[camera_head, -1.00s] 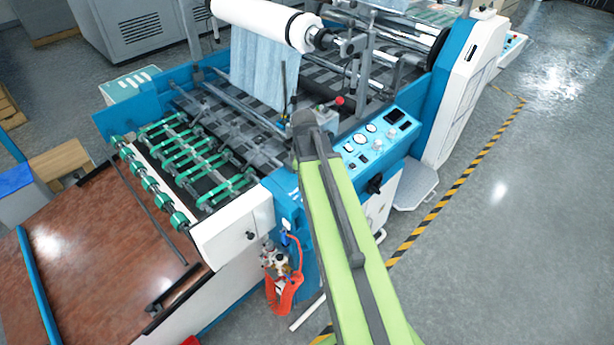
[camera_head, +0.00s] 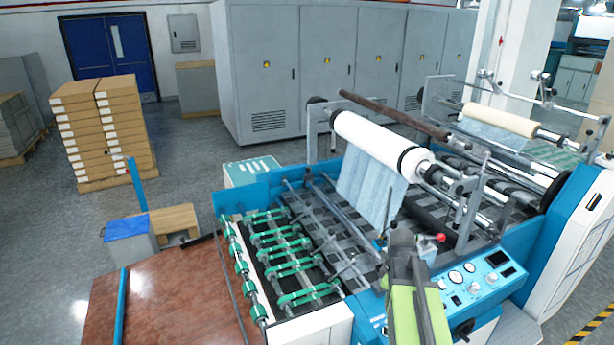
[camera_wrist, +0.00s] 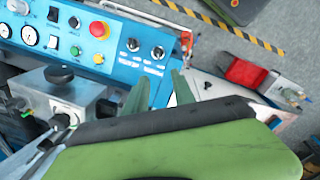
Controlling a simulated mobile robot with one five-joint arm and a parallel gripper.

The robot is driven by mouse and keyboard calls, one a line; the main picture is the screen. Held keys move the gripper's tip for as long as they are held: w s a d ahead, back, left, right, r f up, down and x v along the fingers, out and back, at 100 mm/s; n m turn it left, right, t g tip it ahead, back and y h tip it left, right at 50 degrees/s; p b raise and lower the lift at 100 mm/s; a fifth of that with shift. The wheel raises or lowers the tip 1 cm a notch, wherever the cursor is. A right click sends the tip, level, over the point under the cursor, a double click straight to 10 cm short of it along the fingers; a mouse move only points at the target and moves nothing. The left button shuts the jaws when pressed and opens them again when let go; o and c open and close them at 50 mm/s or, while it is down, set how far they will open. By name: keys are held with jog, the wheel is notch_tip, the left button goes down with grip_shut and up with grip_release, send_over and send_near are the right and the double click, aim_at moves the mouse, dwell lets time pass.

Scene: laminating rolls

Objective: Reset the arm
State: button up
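My gripper (camera_wrist: 160,86) shows in the wrist view with its two dark green fingers apart and nothing visible between them. It is over the front of the laminating machine, by the blue control panel (camera_wrist: 105,45) with gauges, knobs and a red button. In the head view my light green arm stands at the bottom right, in front of the machine. Its dark upper end hides part of the machine, and the fingers cannot be made out there. The control panel (camera_head: 480,288) shows just right of the arm.
The machine carries a white roll (camera_head: 375,138) with a bluish film sheet. Green feed rollers (camera_head: 283,255) and a brown table (camera_head: 170,300) are at left. Stacked boxes (camera_head: 105,130) and grey cabinets (camera_head: 310,75) stand behind. In the wrist view, a grey metal box (camera_wrist: 62,97) is close by the gripper.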

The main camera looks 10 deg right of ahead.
jog(key=s+a+f+m+b, duration=0.2)
jog(key=a+f+m+b, duration=0.2)
jog(key=a+f+b, duration=0.3)
jog(key=s+a+f+m+b, duration=0.2)
jog(key=a+f+m+b, duration=0.3)
jog(key=a+f+b, duration=0.2)
jog(key=a+f, duration=0.2)
jog(key=a, duration=0.2)
jog(key=shift+s+a+f+g+y+b, duration=0.2)
jog(key=shift+s+g+y+b, duration=0.1)
jog(key=shift+g+y+b, duration=0.1)
